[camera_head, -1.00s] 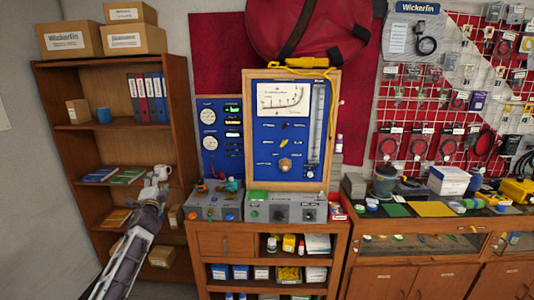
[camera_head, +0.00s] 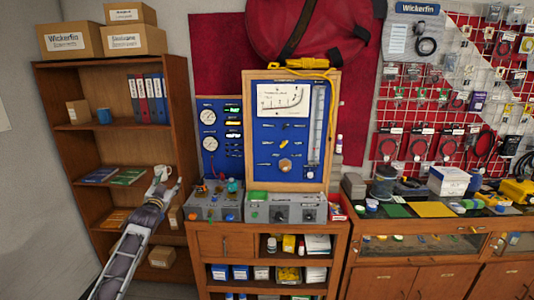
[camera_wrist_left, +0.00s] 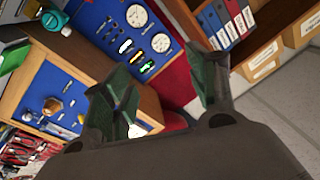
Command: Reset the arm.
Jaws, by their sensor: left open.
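My left gripper (camera_head: 169,181) comes in from the lower left in the head view, in front of the wooden bookshelf's right side and left of the testbench. It is open and empty. In the left wrist view its two dark green fingers (camera_wrist_left: 160,82) stand wide apart with nothing between them. The testbench has a blue panel with a wooden frame (camera_head: 333,135), a smaller blue gauge panel (camera_head: 209,171), and grey control boxes (camera_head: 300,211) below. The gauge panel also shows tilted in the left wrist view (camera_wrist_left: 101,25). My right gripper is out of view.
A wooden cabinet (camera_head: 215,245) carries the control boxes. A counter (camera_head: 390,245) with parts stands at the right. Cardboard boxes (camera_head: 65,39) sit on the bookshelf.

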